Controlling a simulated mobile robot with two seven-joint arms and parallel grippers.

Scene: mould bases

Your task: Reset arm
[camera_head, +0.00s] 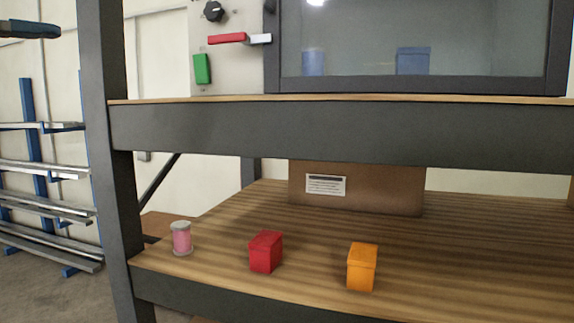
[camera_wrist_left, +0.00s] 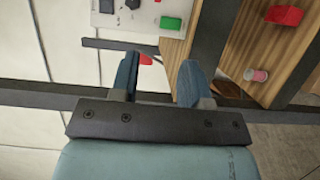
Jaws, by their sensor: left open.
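My left gripper (camera_wrist_left: 157,80) shows in the left wrist view, open with its two dark blue fingers apart and nothing between them. It is not in the head view. My right gripper is in neither view. On the lower wooden shelf (camera_head: 480,260) stand a pink spool-like cylinder (camera_head: 181,238), a red box (camera_head: 265,251) and an orange box (camera_head: 362,266). The red box (camera_wrist_left: 285,14) and the pink cylinder (camera_wrist_left: 256,75) also show in the left wrist view, to the right of the gripper and apart from it.
A cardboard box (camera_head: 390,190) with a white label stands at the back of the lower shelf. Above is a grey-edged upper shelf (camera_head: 330,128) with a glass-fronted cabinet (camera_head: 370,60) and a control panel (camera_head: 228,70). A dark post (camera_head: 104,120) stands left; a metal rack (camera_head: 45,190) is beyond.

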